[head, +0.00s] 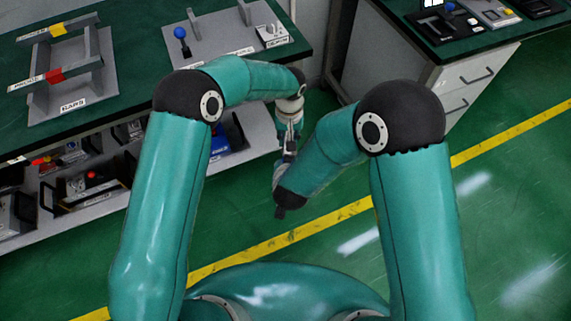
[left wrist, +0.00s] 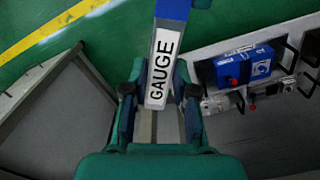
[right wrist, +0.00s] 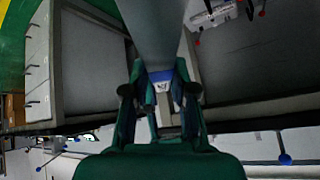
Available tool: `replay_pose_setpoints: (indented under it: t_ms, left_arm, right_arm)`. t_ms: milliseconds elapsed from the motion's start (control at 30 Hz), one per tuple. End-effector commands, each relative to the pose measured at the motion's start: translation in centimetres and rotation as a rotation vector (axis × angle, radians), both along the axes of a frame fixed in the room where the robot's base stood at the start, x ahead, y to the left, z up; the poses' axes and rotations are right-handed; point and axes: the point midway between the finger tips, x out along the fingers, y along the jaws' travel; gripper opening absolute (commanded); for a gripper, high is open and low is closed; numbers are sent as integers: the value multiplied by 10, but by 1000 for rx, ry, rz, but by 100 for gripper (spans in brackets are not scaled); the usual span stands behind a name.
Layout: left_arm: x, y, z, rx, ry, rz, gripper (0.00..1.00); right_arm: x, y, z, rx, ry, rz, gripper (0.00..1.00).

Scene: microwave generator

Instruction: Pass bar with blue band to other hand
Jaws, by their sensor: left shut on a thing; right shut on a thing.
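The bar with the blue band is grey and carries a white GAUGE label (left wrist: 163,62) in the left wrist view, with the blue band (left wrist: 173,9) at the top edge. In the right wrist view the blue band (right wrist: 161,76) shows just beyond the fingers. My left gripper (left wrist: 155,100) is shut on the labelled part of the bar. My right gripper (right wrist: 160,100) is shut on the bar near its blue band. In the head view my left gripper (head: 289,130) and right gripper (head: 283,165) meet closely, and the bar is mostly hidden.
A blue-knobbed lever (head: 180,33) is behind. Shelves below hold several devices. A drawer cabinet (head: 465,80) is at right; open floor lies between.

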Motion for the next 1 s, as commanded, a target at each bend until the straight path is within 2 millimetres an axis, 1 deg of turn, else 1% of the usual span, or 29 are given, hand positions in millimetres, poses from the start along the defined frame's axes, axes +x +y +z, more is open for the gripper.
replay_pose_setpoints:
  t_ms: [33,100,133,200,300,567,700,767,867,1000]
  left_arm:
    - [-2,-4,0,-6,2,6,0]
    - [-2,-4,0,-6,3,6,0]
    - [-2,-4,0,-6,3,6,31]
    - [-2,-4,0,-6,3,5,43]
    - [-2,-4,0,-5,4,4,57]
    - [-1,-3,0,-4,3,4,57]
    - [-1,-3,5,-4,1,3,57]
    - [0,-3,11,-4,0,3,57]
    - [0,-3,26,-5,-1,3,57]
    - [0,-3,54,-5,-2,3,57]
  right_arm:
    - [2,3,2,5,-7,6,0]
    - [2,3,2,5,-8,6,0]
    - [3,4,3,5,-10,6,0]
    - [3,4,3,5,-10,6,0]
    - [3,3,3,5,-10,5,0]
    - [2,2,2,4,-8,4,0]
    - [2,2,2,3,-7,3,0]
    - [2,2,2,3,-7,3,0]
    - [2,2,2,3,-7,3,0]
    - [2,2,2,3,-6,2,0]
